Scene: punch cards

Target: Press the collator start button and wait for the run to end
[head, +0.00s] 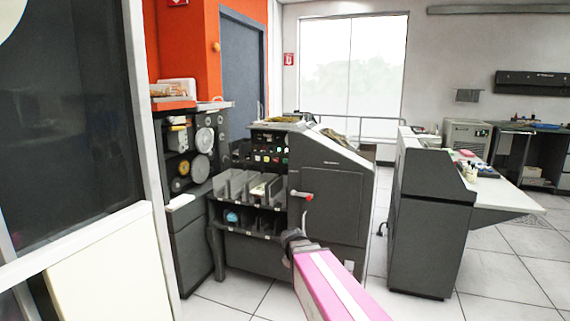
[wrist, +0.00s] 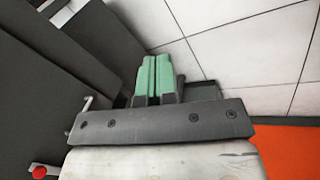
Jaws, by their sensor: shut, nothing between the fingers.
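The collator appears to be the dark grey machine (head: 335,207) in the middle of the head view, with card pockets on its left front. A panel of small coloured buttons (head: 268,150) sits above the pockets; I cannot tell which one is the start button. My gripper (head: 292,236) is at the end of my pink arm, low in front of the machine, below and apart from the panel. In the wrist view its green fingertips (wrist: 153,78) are together and empty, pointing toward the floor. No button shows clearly there.
A lever with a red knob (head: 309,197) sticks out of the machine's front, just above my gripper. A reel cabinet (head: 190,180) stands left, and another grey machine (head: 432,220) with a white table stands right.

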